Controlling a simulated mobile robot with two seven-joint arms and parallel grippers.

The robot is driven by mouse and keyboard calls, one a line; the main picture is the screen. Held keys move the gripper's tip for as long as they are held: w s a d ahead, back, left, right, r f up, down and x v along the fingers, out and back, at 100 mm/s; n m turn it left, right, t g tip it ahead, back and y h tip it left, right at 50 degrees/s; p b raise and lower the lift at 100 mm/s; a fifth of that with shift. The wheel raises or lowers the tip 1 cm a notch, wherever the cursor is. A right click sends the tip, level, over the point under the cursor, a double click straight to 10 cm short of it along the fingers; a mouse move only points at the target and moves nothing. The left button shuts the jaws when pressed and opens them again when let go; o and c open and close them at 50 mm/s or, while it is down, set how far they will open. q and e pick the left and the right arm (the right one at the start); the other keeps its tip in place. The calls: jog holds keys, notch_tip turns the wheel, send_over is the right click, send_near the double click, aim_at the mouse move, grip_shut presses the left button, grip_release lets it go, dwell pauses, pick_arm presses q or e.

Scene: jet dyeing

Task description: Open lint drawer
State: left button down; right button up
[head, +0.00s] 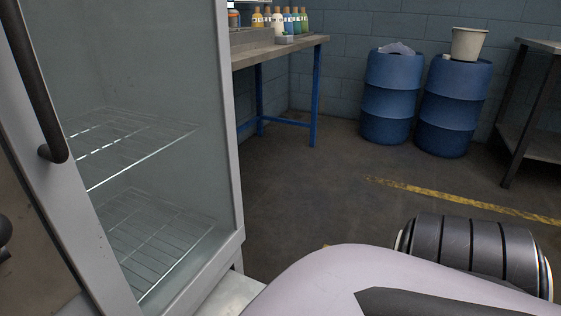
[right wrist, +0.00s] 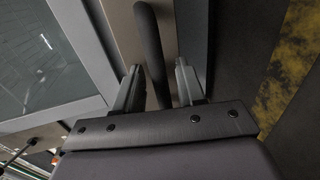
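No lint drawer can be clearly made out in the head view. In the right wrist view a dark bar handle (right wrist: 149,45) stands out from a beige panel, which may be the drawer front. My right gripper (right wrist: 157,72) is open, with one finger on each side of this bar. The fingers look apart from the bar; contact cannot be told. In the head view a dark rounded piece (head: 4,237) shows at the far left edge, on a brown panel. My right gripper is outside the head view. My left gripper is in neither view.
A glass-fronted cabinet (head: 233,130) with wire shelves and a long dark handle (head: 38,85) stands at left. A workbench (head: 270,48) with bottles is behind. Blue drums (head: 390,95) stand at the back wall, a metal table (head: 540,45) at right. The middle floor is clear.

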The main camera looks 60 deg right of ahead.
pick_arm(q)
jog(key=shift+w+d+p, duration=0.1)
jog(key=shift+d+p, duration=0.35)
jog(key=shift+p, duration=0.1)
pick_arm(e)
jog(key=v, duration=0.6)
jog(key=shift+s, duration=0.4)
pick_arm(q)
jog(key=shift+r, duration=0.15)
pick_arm(e)
jog(key=shift+r, duration=0.1)
